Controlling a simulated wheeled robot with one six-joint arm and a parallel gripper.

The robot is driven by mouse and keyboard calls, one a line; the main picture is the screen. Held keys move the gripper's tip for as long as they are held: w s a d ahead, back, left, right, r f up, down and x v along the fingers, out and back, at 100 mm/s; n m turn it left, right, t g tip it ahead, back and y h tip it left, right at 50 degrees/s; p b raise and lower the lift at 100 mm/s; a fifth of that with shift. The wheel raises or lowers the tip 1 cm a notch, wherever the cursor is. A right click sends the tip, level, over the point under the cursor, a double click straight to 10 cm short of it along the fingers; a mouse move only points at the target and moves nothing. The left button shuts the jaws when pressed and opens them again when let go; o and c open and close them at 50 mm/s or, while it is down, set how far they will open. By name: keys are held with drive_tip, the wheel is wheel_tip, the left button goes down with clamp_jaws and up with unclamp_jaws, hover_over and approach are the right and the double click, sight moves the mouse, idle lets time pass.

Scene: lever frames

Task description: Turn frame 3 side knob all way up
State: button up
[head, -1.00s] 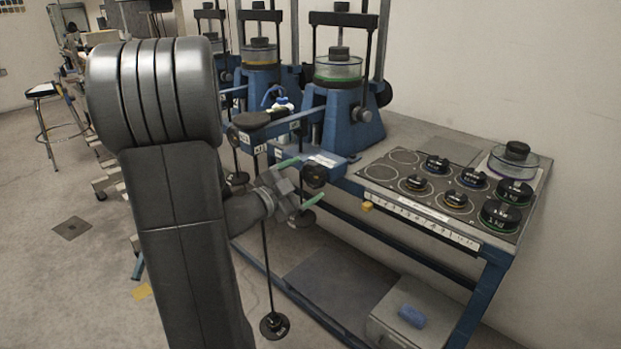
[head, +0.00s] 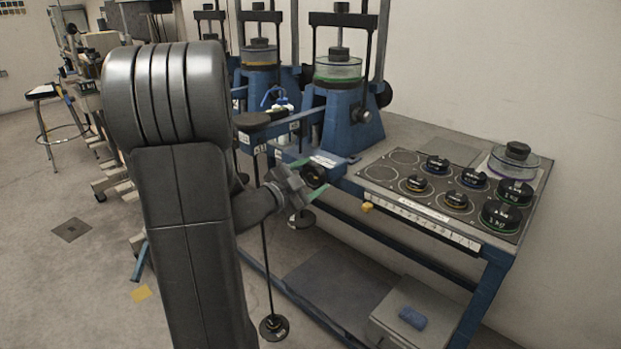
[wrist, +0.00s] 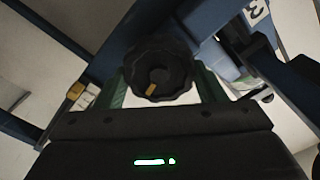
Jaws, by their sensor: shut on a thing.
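The side knob (wrist: 158,72) is a black, scalloped disc with an orange mark near its lower edge in the wrist view. In the head view the knob (head: 314,176) sits at the front of the nearest blue lever frame (head: 352,128). My gripper (wrist: 160,84) has its green fingers on both sides of the knob and is shut on it. In the head view my gripper (head: 303,190) is at the knob, partly hiding it. A label with a "3" (wrist: 258,10) shows on the blue frame in the wrist view.
A tray (head: 375,200) with several black weights is to the right on the blue bench. A hanger rod with a black weight (head: 273,327) hangs just below and left of my gripper. A grey box (head: 395,325) stands low at right. Other lever frames stand behind.

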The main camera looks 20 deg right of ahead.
drive_tip(key=shift+m, duration=0.3)
drive_tip(key=o, duration=1)
drive_tip(key=v, duration=1.4)
drive_tip(key=shift+p, duration=0.45)
